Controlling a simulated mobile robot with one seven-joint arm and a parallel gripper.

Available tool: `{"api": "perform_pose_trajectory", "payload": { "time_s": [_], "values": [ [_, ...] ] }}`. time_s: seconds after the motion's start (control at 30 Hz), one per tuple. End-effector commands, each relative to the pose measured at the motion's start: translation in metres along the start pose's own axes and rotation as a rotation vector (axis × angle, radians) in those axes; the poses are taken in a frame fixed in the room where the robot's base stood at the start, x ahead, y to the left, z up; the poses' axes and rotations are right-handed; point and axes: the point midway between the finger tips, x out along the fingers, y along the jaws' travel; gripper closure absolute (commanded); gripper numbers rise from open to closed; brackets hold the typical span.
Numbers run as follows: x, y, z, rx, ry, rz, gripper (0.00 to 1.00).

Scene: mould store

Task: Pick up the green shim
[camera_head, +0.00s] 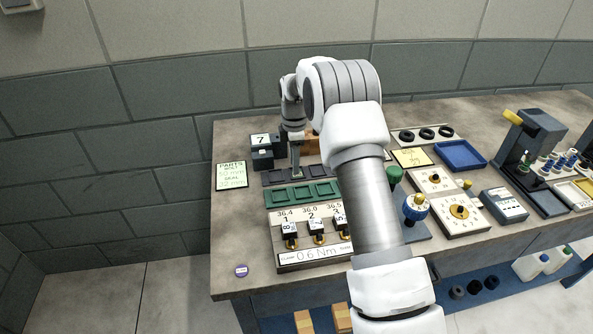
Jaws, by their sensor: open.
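My gripper (297,168) is at the back left of the bench, pointing down, its fingertips over or in a dark compartmented tray (276,178). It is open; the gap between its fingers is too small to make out. No separate green shim can be made out with certainty; something small and greenish shows at the fingertips, and I cannot tell whether it is the shim. A green compartmented tray (303,194) lies just in front of the dark tray. My arm hides the right ends of both trays.
A dark block marked 7 (262,141) stands left of my gripper. In front, a numbered fixture (312,258) holds several small gauges. A blue tray (461,156) and dial boxes (461,213) are to the right. The bench's left front is mostly clear, with a purple disc (241,270).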

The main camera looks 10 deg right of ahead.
Motion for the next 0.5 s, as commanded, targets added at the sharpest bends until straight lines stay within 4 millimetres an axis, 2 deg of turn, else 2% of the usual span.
{"api": "perform_pose_trajectory", "payload": {
  "time_s": [0.13,0.17,0.37,0.5],
  "values": [
    [-0.0004,0.0001,-0.0001,0.000,0.000,0.001,0.58],
    [-0.0004,0.0001,-0.0001,0.000,0.000,0.001,0.62],
    [-0.0006,0.0001,-0.0001,0.000,0.000,0.001,0.98],
    [-0.0006,0.0001,0.0000,0.000,0.000,0.001,1.00]
  ]
}}
